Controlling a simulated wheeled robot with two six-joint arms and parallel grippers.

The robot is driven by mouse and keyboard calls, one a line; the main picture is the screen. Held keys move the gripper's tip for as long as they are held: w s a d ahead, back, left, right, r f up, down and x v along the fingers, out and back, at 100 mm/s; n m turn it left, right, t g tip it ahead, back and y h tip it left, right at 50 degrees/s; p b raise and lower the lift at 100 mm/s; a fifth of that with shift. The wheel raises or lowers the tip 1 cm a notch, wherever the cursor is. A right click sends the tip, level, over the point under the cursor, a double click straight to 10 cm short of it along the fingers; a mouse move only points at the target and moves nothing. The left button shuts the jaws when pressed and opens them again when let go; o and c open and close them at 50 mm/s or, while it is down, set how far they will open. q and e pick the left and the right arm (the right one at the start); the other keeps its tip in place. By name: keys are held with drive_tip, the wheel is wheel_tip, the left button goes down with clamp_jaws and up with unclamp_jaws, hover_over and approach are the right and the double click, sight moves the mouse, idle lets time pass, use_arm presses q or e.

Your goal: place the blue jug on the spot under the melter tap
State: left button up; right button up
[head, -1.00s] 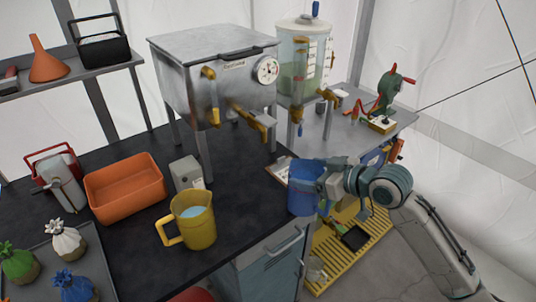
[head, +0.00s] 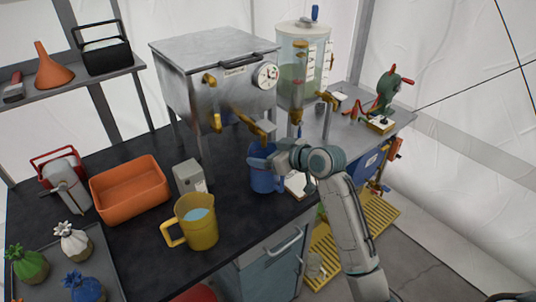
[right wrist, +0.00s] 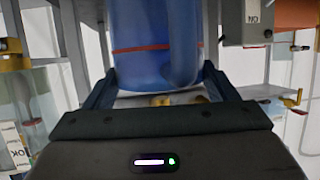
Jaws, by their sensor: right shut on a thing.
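My right gripper (head: 280,160) is shut on the blue jug (head: 264,178), which is upright over the dark counter's right part, below the melter's brass tap (head: 262,128). In the right wrist view the blue jug (right wrist: 155,50) with a red line fills the space between the gripper's fingers (right wrist: 160,92). The melter (head: 215,80) is a steel box on legs with a dial. I cannot tell whether the jug's base touches the counter. The spot under the tap is not seen; the jug may cover it. My left gripper is not in view.
A yellow jug (head: 197,228) with pale blue liquid stands at the counter's front. A grey box (head: 188,178) and an orange bin (head: 128,190) are to the left. A clear tank (head: 303,70) stands behind.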

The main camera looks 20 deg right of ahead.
drive_tip(key=shift+f, duration=0.75)
drive_tip(key=o, duration=1)
drive_tip(key=shift+o, duration=1.3)
drive_tip(key=b+v, duration=0.2)
drive_tip(key=v, duration=1)
